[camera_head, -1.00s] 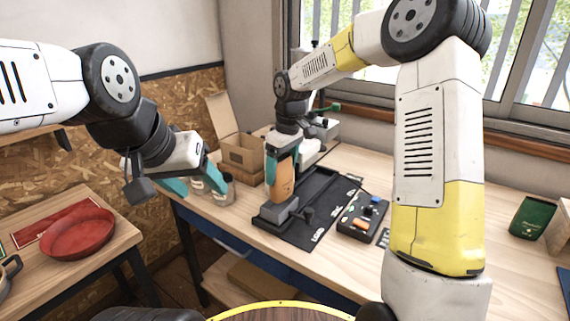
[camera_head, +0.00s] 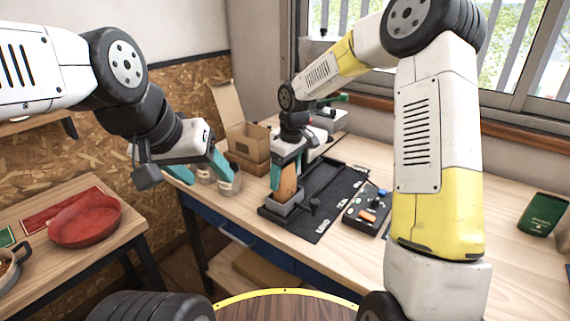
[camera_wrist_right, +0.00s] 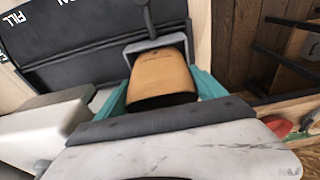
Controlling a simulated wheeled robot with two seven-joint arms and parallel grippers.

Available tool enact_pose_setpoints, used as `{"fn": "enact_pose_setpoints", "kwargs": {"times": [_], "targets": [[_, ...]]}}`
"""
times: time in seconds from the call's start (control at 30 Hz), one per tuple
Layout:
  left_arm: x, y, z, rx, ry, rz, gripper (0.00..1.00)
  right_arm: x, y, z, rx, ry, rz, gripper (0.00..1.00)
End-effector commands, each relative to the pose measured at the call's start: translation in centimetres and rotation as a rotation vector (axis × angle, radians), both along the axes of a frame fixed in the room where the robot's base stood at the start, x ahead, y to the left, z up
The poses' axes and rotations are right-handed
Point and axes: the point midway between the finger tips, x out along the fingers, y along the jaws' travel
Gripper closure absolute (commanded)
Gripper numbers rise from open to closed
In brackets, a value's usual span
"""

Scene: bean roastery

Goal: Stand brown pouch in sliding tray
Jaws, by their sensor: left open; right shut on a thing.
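The brown pouch (camera_head: 288,183) is held upright in my right gripper (camera_head: 283,176), whose teal fingers grip its sides. Its lower end is at the grey sliding tray (camera_head: 279,209) at the near left end of the black base. In the right wrist view the pouch (camera_wrist_right: 160,76) sits between the teal fingers, its far end inside the tray's rim (camera_wrist_right: 155,45). Whether it touches the tray floor is hidden.
The black base (camera_head: 318,205) carries printed labels and a small lever. A dark control panel (camera_head: 367,211) stands to its right. A green pouch (camera_head: 542,213) stands far right.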

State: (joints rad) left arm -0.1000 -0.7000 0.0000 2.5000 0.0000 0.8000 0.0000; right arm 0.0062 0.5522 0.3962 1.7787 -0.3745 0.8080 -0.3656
Motion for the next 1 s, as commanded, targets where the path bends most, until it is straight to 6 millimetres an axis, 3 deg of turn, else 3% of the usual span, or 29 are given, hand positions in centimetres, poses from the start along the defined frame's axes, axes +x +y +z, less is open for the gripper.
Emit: {"fn": "enact_pose_setpoints", "kwargs": {"times": [0.4, 0.43, 0.53, 1.0], "targets": [[0.0, 0.0, 0.0, 0.0, 0.0, 0.0, 0.4, 0.0, 0.02, -0.06, 0.0, 0.0, 0.0, 0.87], [0.0, 0.0, 0.0, 0.0, 0.0, 0.0, 0.4, 0.0, 0.02, -0.06, 0.0, 0.0, 0.0, 0.18], [0.0, 0.0, 0.0, 0.0, 0.0, 0.0, 0.4, 0.0, 0.02, -0.06, 0.0, 0.0, 0.0, 0.0], [0.0, 0.0, 0.0, 0.0, 0.0, 0.0, 0.4, 0.07, 0.0, 0.6, 0.001, -0.002, -0.001, 0.0]]}}
